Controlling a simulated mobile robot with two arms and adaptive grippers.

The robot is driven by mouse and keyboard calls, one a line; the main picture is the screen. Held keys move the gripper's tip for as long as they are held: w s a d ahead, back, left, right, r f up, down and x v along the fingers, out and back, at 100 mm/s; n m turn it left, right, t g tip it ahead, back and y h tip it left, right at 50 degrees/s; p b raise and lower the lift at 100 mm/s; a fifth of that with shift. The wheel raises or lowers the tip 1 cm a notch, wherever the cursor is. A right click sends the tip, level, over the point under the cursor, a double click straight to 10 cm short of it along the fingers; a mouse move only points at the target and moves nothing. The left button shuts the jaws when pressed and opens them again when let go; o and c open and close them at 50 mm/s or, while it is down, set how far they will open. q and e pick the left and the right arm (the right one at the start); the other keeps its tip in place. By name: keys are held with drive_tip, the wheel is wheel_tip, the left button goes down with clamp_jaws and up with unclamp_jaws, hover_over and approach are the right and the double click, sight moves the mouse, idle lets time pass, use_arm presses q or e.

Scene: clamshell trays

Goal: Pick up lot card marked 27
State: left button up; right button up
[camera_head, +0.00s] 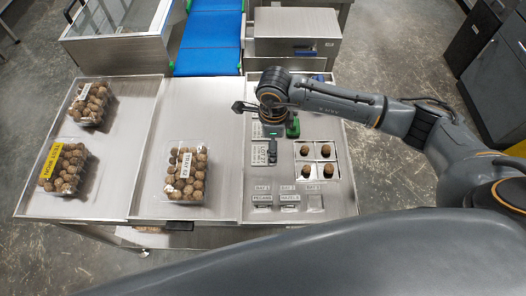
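A pale card or label (259,154) with sideways print lies on the left part of the right-hand steel panel. Its print looks like a lot marking, but the number is too small to read surely. A small dark piece (273,148) stands right beside it. My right arm reaches in from the right, and its gripper (268,115) hangs over the panel just beyond the card. My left gripper is out of view.
Clear clamshells of nuts stand at left (92,104), (64,170) and centre (187,173). A white divided tray (316,161) holds several nuts. Green pieces (292,126) sit beside the gripper. Bay labels (287,190) line the front. A blue conveyor (210,40) lies behind.

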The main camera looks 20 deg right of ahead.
sight(262, 153)
drive_tip(key=shift+f+p, duration=0.55)
drive_tip(key=shift+f, duration=1.4)
clamp_jaws()
